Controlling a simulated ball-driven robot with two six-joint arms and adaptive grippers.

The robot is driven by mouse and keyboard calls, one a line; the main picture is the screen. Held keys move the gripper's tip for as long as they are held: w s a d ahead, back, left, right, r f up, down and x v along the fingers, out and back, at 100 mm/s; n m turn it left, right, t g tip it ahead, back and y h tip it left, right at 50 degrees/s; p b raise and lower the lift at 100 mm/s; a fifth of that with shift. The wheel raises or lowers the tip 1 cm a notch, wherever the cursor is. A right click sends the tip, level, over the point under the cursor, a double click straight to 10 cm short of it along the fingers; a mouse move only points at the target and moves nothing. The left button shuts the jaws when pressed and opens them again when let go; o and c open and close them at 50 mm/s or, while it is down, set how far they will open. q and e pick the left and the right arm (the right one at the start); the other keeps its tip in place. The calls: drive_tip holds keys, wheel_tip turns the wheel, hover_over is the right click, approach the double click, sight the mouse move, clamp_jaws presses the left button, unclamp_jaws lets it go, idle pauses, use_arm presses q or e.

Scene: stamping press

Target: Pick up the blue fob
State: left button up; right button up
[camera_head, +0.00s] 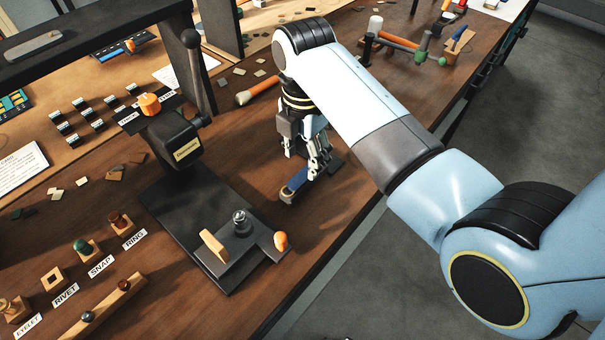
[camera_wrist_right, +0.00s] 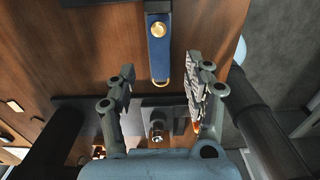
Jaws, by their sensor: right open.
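The blue fob (camera_head: 296,182) lies on the brown workbench near its front edge, to the right of the press. It also shows at the top of the right wrist view as a blue strap (camera_wrist_right: 158,55) with a brass stud and a small ring at its end. My right gripper (camera_head: 314,172) is just above the fob in the head view and partly hides it. My left gripper is not in view.
The stamping press (camera_head: 180,150) with its long lever and dark base stands left of the gripper. An orange-handled brush (camera_head: 257,90) lies behind. Labelled die holders (camera_head: 88,248) stand at the front left. A hammer rack (camera_head: 400,42) is at the back right.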

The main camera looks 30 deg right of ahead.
sight(302, 175)
wheel_tip(302, 175, down, 5)
drive_tip(key=shift+a+r+p, duration=0.15)
drive_tip(key=shift+r+p, duration=0.05)
drive_tip(key=shift+p, duration=0.2)
drive_tip(key=shift+s, duration=0.1)
drive_tip(key=shift+c, duration=0.3)
drive_tip(key=c, duration=1)
drive_tip(key=shift+r, duration=0.45)
drive_tip(key=r, duration=0.3)
drive_tip(key=shift+s+d+r+b, duration=0.1)
drive_tip(key=shift+d+r+b, duration=0.15)
drive_tip(key=shift+b, duration=0.15)
drive_tip(key=s+d+r, duration=0.4)
drive_tip(key=s+d, duration=0.1)
drive_tip(key=s+d+r+b, duration=0.1)
drive_tip(key=s+d+r, duration=0.1)
drive_tip(key=s, duration=0.1)
drive_tip(key=shift+s+d+r, duration=0.15)
drive_tip(key=shift+d+r, duration=0.05)
drive_tip(key=shift+r, duration=0.15)
